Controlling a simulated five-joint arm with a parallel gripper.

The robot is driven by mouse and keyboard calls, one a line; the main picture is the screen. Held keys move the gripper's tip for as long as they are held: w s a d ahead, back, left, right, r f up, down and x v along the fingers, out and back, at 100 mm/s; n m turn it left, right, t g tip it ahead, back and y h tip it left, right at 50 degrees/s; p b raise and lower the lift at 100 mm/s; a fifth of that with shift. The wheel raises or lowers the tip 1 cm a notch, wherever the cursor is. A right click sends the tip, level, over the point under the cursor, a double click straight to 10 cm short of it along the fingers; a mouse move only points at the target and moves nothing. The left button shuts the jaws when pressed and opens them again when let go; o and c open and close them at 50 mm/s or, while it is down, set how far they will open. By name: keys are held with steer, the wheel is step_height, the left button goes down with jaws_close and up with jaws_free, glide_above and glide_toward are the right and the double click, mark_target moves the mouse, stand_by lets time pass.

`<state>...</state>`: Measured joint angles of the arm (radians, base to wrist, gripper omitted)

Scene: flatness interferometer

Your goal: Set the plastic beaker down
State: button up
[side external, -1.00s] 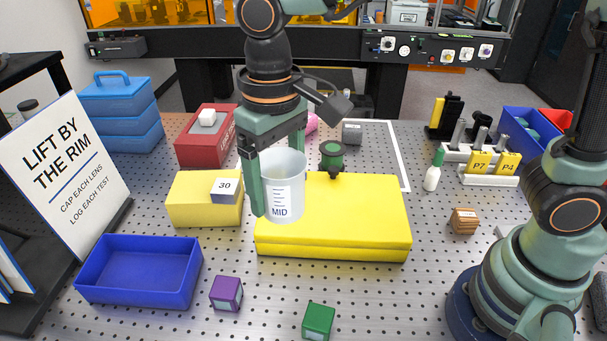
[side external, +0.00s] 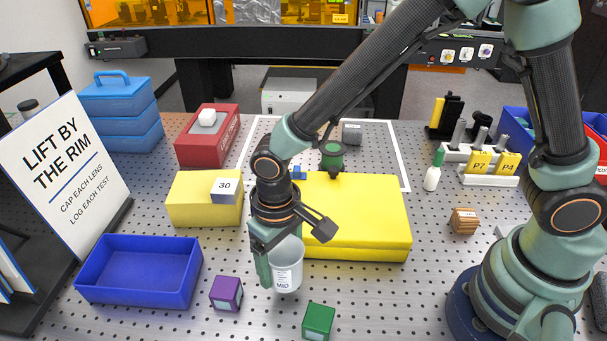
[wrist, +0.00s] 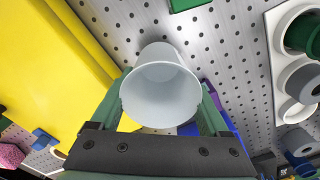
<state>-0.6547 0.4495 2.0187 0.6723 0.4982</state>
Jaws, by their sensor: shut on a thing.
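The plastic beaker (side external: 288,268) is translucent white, labelled MID, upright and open at the top. My gripper (side external: 279,262) is shut on it, with one finger at its left side; the far finger is mostly hidden. The beaker is low in front of the yellow block (side external: 358,222). I cannot tell whether its base touches the perforated board (side external: 245,322). In the wrist view the beaker (wrist: 161,92) sits between both green fingers, and I look into its mouth; it looks empty.
A purple cube (side external: 226,293) stands left of the beaker and a green cube (side external: 318,321) in front right. A blue tray (side external: 140,272) lies further left. A white holder (wrist: 280,75) with green and grey cylinders shows in the wrist view. Bare board lies to the right.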

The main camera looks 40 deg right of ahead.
mark_target(282, 273)
steer(key=shift+f, duration=1.65)
steer(key=o, duration=1.3)
steer(key=shift+f, duration=0.1)
step_height(282, 273, up, 12)
steer(key=d+r+t, duration=0.2)
steer(key=d+r, duration=0.1)
steer(key=d, duration=0.4)
steer(key=s+d+r+m+t, duration=0.1)
steer(key=d+r, duration=0.3)
steer(key=d, duration=0.4)
steer(key=d+r+t, duration=0.2)
steer(key=d+r, duration=0.2)
steer(key=d, duration=0.4)
steer(key=shift+s+d+r+m+t, duration=0.2)
steer(key=shift+s+m+t, duration=0.1)
steer(key=shift+s+m, duration=0.1)
